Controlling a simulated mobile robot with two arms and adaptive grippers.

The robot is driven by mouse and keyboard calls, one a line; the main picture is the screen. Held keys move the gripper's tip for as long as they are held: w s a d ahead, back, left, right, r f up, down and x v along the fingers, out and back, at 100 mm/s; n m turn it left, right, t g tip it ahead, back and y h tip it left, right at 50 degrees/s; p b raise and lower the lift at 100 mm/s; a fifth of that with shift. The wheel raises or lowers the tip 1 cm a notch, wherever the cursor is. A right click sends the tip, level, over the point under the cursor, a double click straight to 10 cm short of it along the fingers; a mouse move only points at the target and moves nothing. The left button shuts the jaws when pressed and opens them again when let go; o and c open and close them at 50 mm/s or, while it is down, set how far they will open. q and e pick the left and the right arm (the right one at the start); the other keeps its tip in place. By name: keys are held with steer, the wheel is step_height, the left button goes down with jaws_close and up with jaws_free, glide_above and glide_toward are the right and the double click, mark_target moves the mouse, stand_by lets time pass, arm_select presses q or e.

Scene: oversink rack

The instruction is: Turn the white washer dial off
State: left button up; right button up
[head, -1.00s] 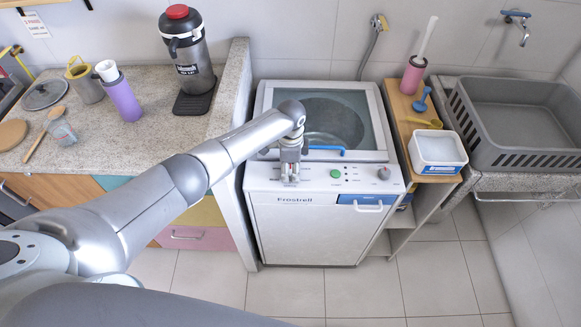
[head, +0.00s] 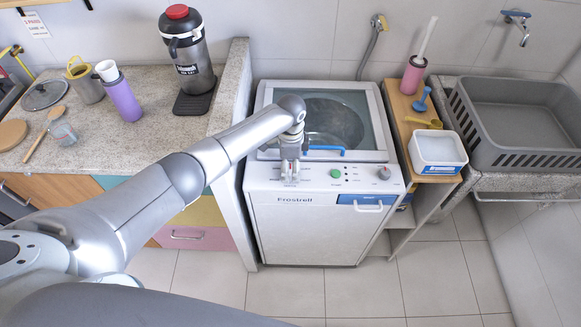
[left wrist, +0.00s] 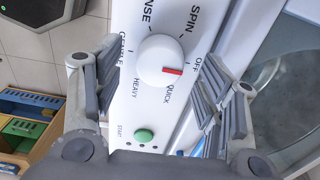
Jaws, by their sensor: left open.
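The white washer (head: 300,228) stands in the middle of the head view, with its control panel along the top front. Its white dial (left wrist: 158,60) shows in the left wrist view, with a red pointer (left wrist: 173,71) directed right, near the OFF and QUICK labels. My left gripper (head: 290,173) is over the left part of the panel and largely hides the dial in the head view. In the left wrist view the left gripper (left wrist: 155,65) is open, one finger on each side of the dial, with visible gaps. My right gripper is not in view.
A green button (head: 336,173) and a grey knob (head: 384,173) are farther right on the panel. The washer lid (head: 330,122) is closed behind it. A granite counter (head: 120,135) stands left, and a wooden shelf (head: 400,103) and grey basin (head: 520,115) stand right.

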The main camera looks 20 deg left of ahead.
mark_target(291, 170)
arm_select(q)
step_height(291, 170, up, 11)
steer(key=shift+f, duration=0.2)
steer(key=shift+f, duration=0.1)
stand_by(0.4)
